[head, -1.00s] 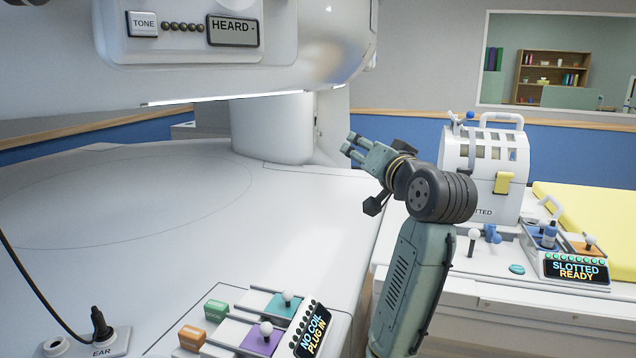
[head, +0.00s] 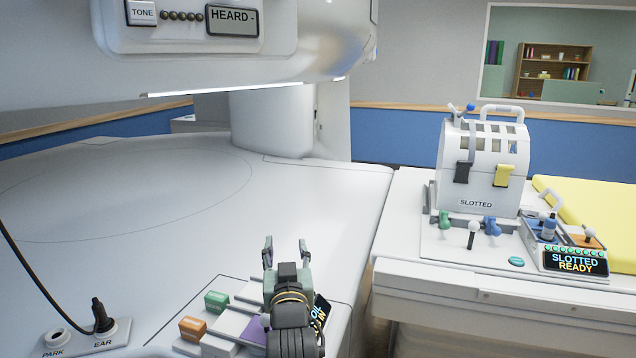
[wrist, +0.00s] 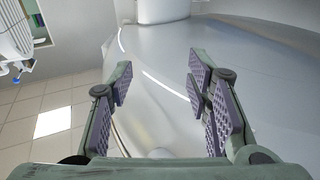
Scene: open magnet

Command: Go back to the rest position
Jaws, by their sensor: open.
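My gripper (head: 286,254) is in the lower middle of the head view, in front of the small control panel on the white table. Its two fingers point away from me and are apart, with nothing between them. In the wrist view my gripper (wrist: 160,90) shows both ridged finger pads spread wide and empty. Past them lie the white table surface and the pale column. My gripper and wrist hide much of the panel and its display.
The white table (head: 150,200) is broad and clear in the middle. An ear plug (head: 101,318) with a black cable stands at front left. Green (head: 216,301) and orange (head: 192,328) blocks sit by the panel. A slotted white case (head: 485,165) stands on the right bench. The machine housing (head: 300,50) overhangs above.

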